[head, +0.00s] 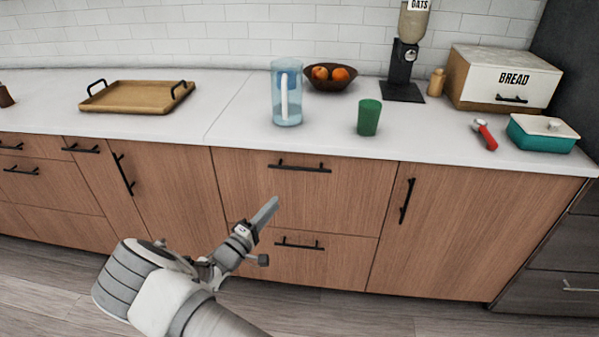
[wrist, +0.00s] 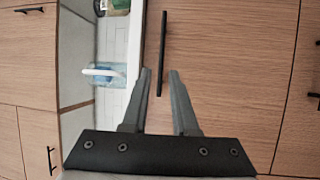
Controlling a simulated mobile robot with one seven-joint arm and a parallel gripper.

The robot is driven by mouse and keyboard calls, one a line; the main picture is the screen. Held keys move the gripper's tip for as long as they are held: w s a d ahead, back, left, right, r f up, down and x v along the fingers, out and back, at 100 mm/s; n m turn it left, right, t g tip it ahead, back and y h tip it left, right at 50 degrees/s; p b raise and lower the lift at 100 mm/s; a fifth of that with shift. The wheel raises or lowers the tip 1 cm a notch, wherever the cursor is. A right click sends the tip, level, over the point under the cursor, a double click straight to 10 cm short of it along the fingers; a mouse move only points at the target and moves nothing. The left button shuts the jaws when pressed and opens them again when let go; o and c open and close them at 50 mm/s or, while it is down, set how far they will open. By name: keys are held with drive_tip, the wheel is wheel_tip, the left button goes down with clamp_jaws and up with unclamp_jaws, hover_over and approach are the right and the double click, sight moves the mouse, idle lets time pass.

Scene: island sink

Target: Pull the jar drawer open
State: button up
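Two wooden drawers sit one above the other in the counter front, both shut; no label shows which is the jar drawer. The upper drawer (head: 335,195) has a black bar handle (head: 300,168). The lower drawer (head: 340,260) has a similar handle (head: 300,245). My gripper (head: 272,205) is in front of the upper drawer, below and left of its handle in the head view. In the wrist view, which is turned sideways, the fingers (wrist: 160,72) are open and empty. The upper handle (wrist: 163,50) lies ahead, in line with the gap between them; contact is not visible.
A blue pitcher (head: 287,95), green cup (head: 368,118), fruit bowl (head: 319,84) and wooden tray (head: 136,98) stand on the counter. A tall cabinet door with a vertical handle (head: 407,200) is at the right. The floor before the drawers is clear.

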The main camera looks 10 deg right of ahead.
sight(299, 169)
drive_tip(key=shift+n+t+y, duration=0.3)
drive_tip(key=shift+n+t, duration=0.1)
drive_tip(key=x, duration=0.5)
drive_tip(key=b+x, duration=0.1)
drive_tip(key=x, duration=0.5)
drive_tip(key=w+x, duration=0.1)
drive_tip(key=x, duration=0.4)
drive_tip(key=shift+w+a+f+b, duration=0.15)
drive_tip(key=shift+w+f+b, duration=0.1)
drive_tip(key=shift+f+b, duration=0.1)
clamp_jaws()
idle(0.4)
